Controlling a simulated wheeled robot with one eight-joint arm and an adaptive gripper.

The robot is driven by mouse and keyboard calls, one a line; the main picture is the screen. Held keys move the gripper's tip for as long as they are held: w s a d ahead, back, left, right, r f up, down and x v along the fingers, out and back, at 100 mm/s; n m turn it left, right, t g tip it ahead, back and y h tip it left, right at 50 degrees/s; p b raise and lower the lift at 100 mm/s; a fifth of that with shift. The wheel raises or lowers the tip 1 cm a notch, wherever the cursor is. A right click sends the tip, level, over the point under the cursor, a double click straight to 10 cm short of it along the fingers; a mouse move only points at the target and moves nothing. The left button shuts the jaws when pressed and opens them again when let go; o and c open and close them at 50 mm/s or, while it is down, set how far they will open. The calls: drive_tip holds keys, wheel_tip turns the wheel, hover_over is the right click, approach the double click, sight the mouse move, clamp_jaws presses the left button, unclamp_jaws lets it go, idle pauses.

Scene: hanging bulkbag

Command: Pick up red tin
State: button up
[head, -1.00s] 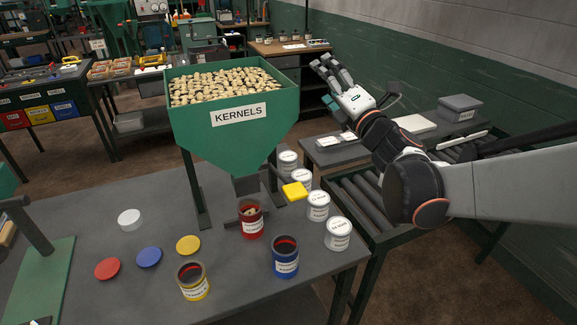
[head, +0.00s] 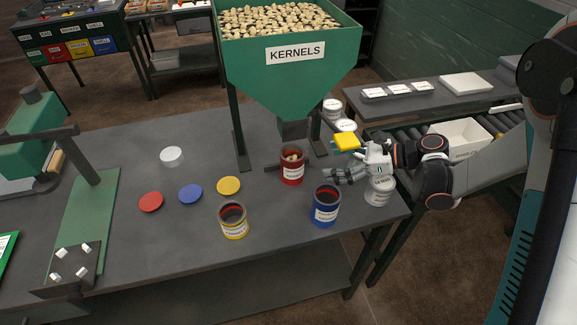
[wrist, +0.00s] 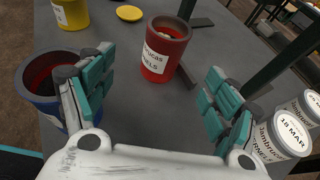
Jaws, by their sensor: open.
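The red tin (head: 292,168) stands upright on the grey table under the hopper spout, with pale kernels inside. In the wrist view the red tin (wrist: 163,50) is ahead of my gripper, between the lines of its fingers but beyond the fingertips. My gripper (head: 345,173) is open and empty, to the right of the tin and low over the table. In the wrist view the fingers of my gripper (wrist: 155,88) are spread wide. The tin's label faces partly toward me.
A blue tin (head: 325,205) stands close by my gripper's near side; a white tin (head: 379,190) is partly hidden by it. The yellow tin (head: 233,219) and loose lids (head: 190,194) lie left.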

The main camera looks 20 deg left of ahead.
sight(303, 163)
drive_tip(key=b+x, duration=0.1)
drive_tip(key=x, duration=0.7)
drive_tip(key=shift+b, duration=0.35)
drive_tip(key=shift+w+b+x, duration=0.2)
drive_tip(key=shift+b+x, duration=0.3)
drive_tip(key=shift+x, duration=0.85)
drive_tip(key=shift+w+b+x, duration=0.25)
drive_tip(key=shift+b+x, duration=0.25)
drive_tip(key=shift+x, duration=0.8)
drive_tip(key=shift+a+r, duration=0.1)
drive_tip(key=shift+r, duration=0.05)
drive_tip(key=c, duration=1.3)
